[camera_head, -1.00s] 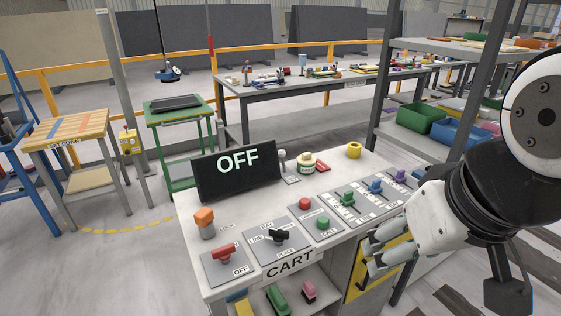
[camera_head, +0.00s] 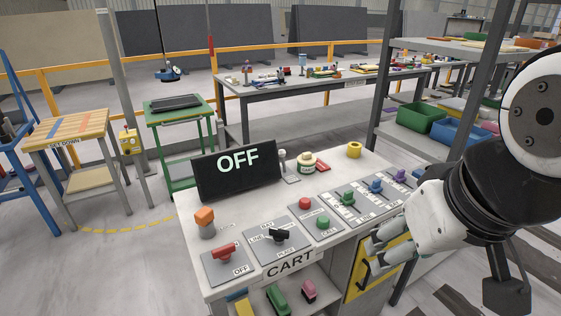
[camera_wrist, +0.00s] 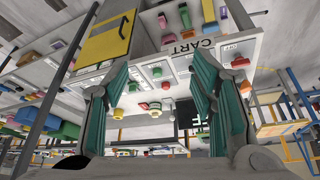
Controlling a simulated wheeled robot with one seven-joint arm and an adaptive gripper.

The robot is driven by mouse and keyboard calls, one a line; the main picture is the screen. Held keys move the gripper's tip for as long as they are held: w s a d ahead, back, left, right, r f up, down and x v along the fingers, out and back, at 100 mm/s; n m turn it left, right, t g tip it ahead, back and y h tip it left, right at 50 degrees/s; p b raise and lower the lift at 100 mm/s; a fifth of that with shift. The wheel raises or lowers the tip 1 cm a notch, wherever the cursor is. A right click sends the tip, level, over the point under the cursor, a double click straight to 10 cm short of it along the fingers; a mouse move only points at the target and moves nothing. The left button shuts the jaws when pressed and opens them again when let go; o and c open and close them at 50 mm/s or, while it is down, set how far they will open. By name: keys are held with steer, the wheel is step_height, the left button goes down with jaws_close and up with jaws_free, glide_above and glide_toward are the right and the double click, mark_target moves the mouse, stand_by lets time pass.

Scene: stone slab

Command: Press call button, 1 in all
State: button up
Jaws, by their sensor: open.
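The green call button (camera_head: 323,223) sits on a grey plate on the sloped cart panel, above a small label that seems to read CALL. A red button (camera_head: 305,203) is behind it on the same plate. In the wrist view, which looks upside down, the green button (camera_wrist: 157,72) and the red button (camera_wrist: 165,85) show between the finger pads. My gripper (camera_head: 374,251) is open and empty, in front of the cart at the right, apart from the buttons. Its two teal-padded fingers (camera_wrist: 160,62) also show in the wrist view.
The cart top (camera_head: 345,172) also carries a screen reading OFF (camera_head: 238,170), a red lever (camera_head: 224,252), a black selector (camera_head: 279,234), several sliders (camera_head: 348,198) and an orange knob (camera_head: 205,217). A grey shelf rack (camera_head: 380,90) stands at the right. The air above the panel is clear.

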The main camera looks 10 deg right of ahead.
jaws_close()
stand_by(1.1)
